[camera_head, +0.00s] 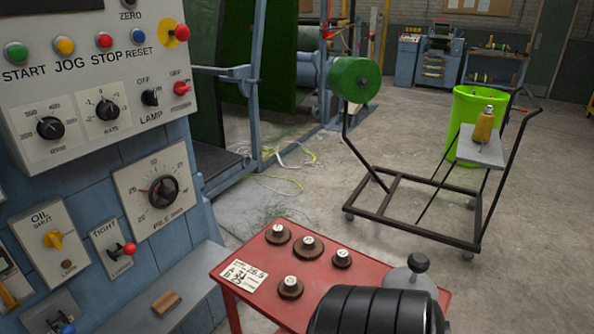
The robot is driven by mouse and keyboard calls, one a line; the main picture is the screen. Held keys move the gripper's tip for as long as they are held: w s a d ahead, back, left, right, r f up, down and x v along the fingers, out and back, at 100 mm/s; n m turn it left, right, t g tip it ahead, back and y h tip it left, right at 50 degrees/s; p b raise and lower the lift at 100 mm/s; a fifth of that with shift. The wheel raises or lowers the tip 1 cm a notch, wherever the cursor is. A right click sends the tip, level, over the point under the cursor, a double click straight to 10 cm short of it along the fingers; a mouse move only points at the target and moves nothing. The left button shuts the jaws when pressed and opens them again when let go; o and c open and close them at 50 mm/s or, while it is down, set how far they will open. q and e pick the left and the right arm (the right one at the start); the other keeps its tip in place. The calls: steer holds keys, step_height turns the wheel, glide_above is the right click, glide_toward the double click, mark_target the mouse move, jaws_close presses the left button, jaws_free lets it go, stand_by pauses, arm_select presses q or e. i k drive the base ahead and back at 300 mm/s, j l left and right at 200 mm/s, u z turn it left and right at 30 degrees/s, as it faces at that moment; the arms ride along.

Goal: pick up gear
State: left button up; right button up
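Several small brown round pieces with pale metal hubs, which look like the gears, sit on a red table at the bottom centre of the head view. One gear (278,234) is at the back left, a larger gear (309,248) in the middle, another gear (341,258) to its right and one more gear (290,287) nearer the front. They stand apart on the red tabletop (250,254). Their teeth are too small to make out. Neither of my grippers shows in this view.
A blue machine with a control panel (85,130) fills the left side. A white card (244,275) lies on the table's left. A black ribbed shape hides the table's front right. A dark cart (415,228) and a green bin (465,120) stand behind.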

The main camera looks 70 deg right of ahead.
mark_target(278, 235)
steer(key=z, duration=1.85)
steer(key=j+z, duration=0.1)
steer(key=k+j, duration=0.05)
